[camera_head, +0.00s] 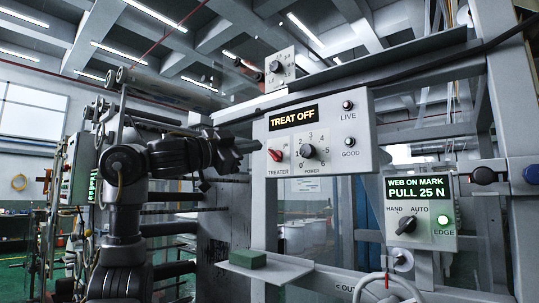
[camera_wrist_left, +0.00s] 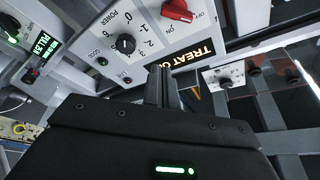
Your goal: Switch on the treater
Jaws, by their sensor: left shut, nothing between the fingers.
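The treater panel (camera_head: 360,160) is a light grey box on the frame, and its display (camera_head: 293,117) reads TREAT OFF. The red treater switch (camera_head: 275,155) sits at its lower left; it also shows in the left wrist view (camera_wrist_left: 178,10). The black power knob (camera_head: 308,151) is to its right, and the LIVE lamp (camera_head: 347,105) and GOOD lamp (camera_head: 349,142) look dark. My left gripper (camera_head: 255,147) is shut and empty, its tips just left of the red switch in the head view; contact cannot be told. My right gripper is out of view.
A second box (camera_head: 420,225) at the right reads WEB ON MARK, PULL 25 N, with a HAND/AUTO knob (camera_head: 406,225) and a green EDGE lamp (camera_head: 443,220). A small knob box (camera_head: 280,68) stands above. A green block (camera_head: 248,259) lies on a ledge below.

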